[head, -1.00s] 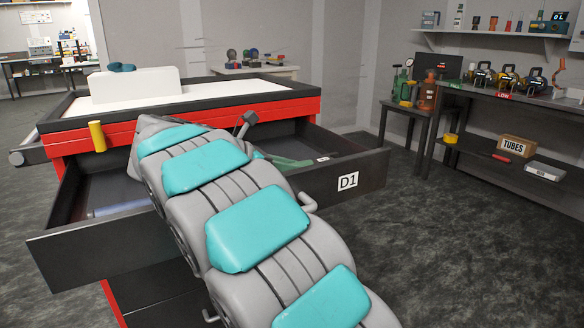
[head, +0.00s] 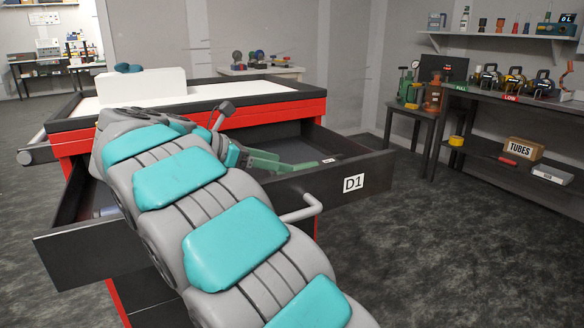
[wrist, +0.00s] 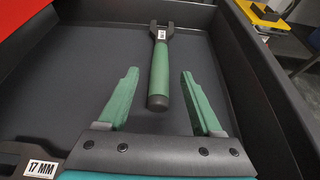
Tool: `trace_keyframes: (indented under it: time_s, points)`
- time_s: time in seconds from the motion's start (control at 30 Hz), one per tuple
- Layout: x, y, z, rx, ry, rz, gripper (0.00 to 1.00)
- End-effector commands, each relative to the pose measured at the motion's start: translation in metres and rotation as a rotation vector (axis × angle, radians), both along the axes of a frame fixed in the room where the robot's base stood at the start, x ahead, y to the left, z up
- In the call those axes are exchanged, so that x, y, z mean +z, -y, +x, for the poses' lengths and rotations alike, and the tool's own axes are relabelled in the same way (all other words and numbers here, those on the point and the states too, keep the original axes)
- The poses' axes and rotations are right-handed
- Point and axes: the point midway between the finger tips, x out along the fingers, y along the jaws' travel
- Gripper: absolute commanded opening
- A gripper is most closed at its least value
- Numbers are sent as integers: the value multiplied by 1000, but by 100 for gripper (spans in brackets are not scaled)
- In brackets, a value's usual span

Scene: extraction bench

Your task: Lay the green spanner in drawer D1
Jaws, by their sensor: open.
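The green spanner (wrist: 159,72), with a green handle, dark ends and a small white label, lies on the floor of the open drawer D1 (head: 318,188). It also shows in the head view (head: 298,168), near the drawer's right end. My gripper (wrist: 159,73) has its green fingers apart, one on each side of the handle in the wrist view, with visible gaps on both sides. The handle's near end lies between the fingers. In the head view my gripper (head: 266,160) is low inside the drawer, partly hidden by my arm.
A dark item labelled 17 MM (wrist: 40,168) is cut off at the wrist view's lower left. The drawer walls enclose the gripper. The red cabinet (head: 270,112) bears a white block (head: 145,84). A bench (head: 520,110) with tools stands at right; open floor lies between.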

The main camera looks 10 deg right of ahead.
Motion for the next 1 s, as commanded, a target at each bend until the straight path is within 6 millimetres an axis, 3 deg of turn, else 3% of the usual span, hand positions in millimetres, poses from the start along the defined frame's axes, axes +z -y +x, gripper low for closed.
trace_keyframes:
  time_s: [0.13, 0.4, 1.0]
  points:
    - [10, -27, -8, 3, 3, 3, 67]
    - [22, -47, -16, 0, 3, 1, 67]
    - [22, -49, -17, -1, 1, 0, 67]
